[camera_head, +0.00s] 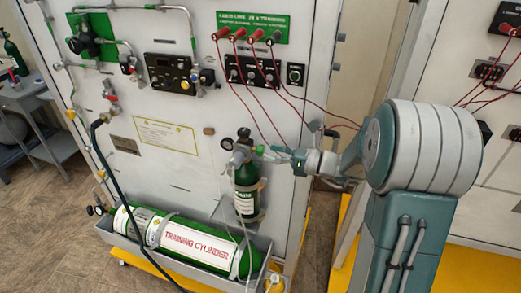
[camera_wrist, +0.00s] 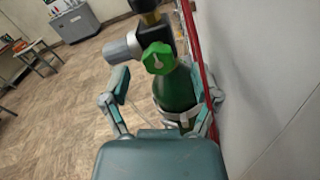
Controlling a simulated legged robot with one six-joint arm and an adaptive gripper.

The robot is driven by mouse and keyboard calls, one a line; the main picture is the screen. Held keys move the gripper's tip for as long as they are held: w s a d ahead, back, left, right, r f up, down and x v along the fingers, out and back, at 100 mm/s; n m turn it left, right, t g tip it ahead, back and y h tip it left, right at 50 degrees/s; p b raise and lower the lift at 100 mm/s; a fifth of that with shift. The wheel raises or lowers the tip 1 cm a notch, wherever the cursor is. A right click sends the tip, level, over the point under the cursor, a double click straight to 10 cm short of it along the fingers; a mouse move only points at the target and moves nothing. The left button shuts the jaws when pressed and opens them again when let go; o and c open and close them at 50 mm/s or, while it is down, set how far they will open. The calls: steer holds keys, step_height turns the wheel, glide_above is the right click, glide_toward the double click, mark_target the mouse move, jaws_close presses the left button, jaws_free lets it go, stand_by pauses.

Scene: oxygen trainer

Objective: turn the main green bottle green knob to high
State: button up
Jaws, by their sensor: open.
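The main green bottle (camera_head: 246,200) stands upright against the white panel, with a grey and black valve head (camera_head: 241,143) on top. Its green knob (camera_wrist: 158,58) faces the wrist camera and has a pale mark on its face; in the head view the knob (camera_head: 260,150) is small. My gripper (camera_wrist: 160,97) is open, one finger on each side of the bottle's upper body in the picture, with the knob above and between them. In the head view my gripper (camera_head: 276,156) comes from the right, close to the knob. I cannot tell whether it touches anything.
A large green training cylinder (camera_head: 190,237) lies in a tray below, left of the bottle. Red cables (camera_head: 262,85) hang from the panel's top, and one passes close behind my gripper. A dark hose (camera_head: 105,165) hangs at the left.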

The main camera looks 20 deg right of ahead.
mark_target(264, 151)
steer(key=shift+x, duration=1.7)
jaws_close()
